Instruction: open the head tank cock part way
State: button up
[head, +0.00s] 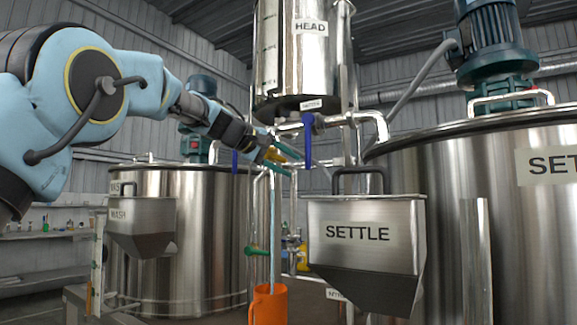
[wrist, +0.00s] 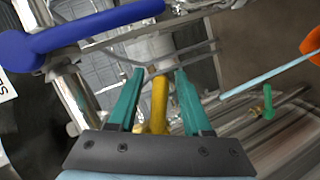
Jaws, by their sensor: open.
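The steel head tank (head: 290,50), labelled HEAD, hangs at the top centre in the head view. A blue lever (head: 307,140) points down from the pipework beneath it, below a small tag. My gripper (head: 291,164) is left of that lever and below the tank, its teal fingers apart. In the wrist view my gripper (wrist: 159,72) is open, with a yellow lever (wrist: 159,100) between the fingers; I cannot tell whether they touch it. A blue lever (wrist: 90,32) crosses the upper left there. Which lever is the head tank's cock is not clear.
The SETTLE hopper (head: 366,235) stands right of centre before a large tank (head: 430,180). The WASH hopper (head: 141,225) is at left. A green lever (head: 257,251) sits low. A pale blue strip (head: 272,230) runs down to an orange jug (head: 268,305).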

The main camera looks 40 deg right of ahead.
jog(key=b+v, duration=0.3)
jog(key=v, duration=0.7)
jog(key=shift+a, duration=0.1)
